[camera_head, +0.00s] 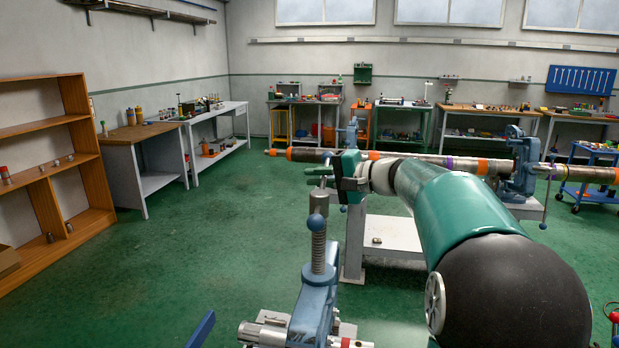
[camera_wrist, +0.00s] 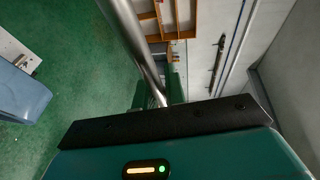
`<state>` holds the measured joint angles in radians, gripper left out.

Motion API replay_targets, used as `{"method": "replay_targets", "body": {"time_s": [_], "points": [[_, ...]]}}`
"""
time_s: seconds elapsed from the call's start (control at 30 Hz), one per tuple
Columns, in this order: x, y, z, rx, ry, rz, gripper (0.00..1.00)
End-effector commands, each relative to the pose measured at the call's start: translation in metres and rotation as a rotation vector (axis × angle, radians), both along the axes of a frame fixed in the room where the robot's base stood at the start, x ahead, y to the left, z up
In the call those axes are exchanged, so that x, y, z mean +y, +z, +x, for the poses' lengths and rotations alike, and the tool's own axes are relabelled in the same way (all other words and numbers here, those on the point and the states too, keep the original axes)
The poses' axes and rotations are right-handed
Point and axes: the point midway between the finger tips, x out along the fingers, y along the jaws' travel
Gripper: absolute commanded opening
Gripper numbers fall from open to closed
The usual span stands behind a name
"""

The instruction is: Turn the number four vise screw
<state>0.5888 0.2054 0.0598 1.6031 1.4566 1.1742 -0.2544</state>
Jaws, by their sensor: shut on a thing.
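A blue pipe vise (camera_head: 314,300) stands in the near foreground of the head view, with an upright threaded screw (camera_head: 318,250). A blue ball end sits in front of the screw's grey head. No number is readable on it. My gripper (camera_head: 324,178) is just above and behind the screw head, its green fingers close together. In the wrist view, a shiny metal bar (camera_wrist: 138,45) runs down to my gripper (camera_wrist: 165,102), which is shut on it. It appears to be the screw's handle bar; the exact contact is hidden.
Behind, a long pipe (camera_head: 430,160) with orange bands lies across another blue vise (camera_head: 522,165) on a grey stand. A wooden shelf (camera_head: 48,170) stands at the left, and workbenches line the back wall. The green floor between is mostly clear.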

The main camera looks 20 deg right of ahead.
Motion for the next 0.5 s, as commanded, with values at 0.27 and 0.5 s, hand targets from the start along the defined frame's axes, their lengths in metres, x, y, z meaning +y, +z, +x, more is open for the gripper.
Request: {"method": "replay_targets", "body": {"time_s": [0.27, 0.5], "points": [[-0.025, 0.001, -0.014, -0.001, -0.194, -0.002, 0.00], [-0.038, 0.002, -0.023, -0.001, -0.310, -0.001, 0.00]]}}
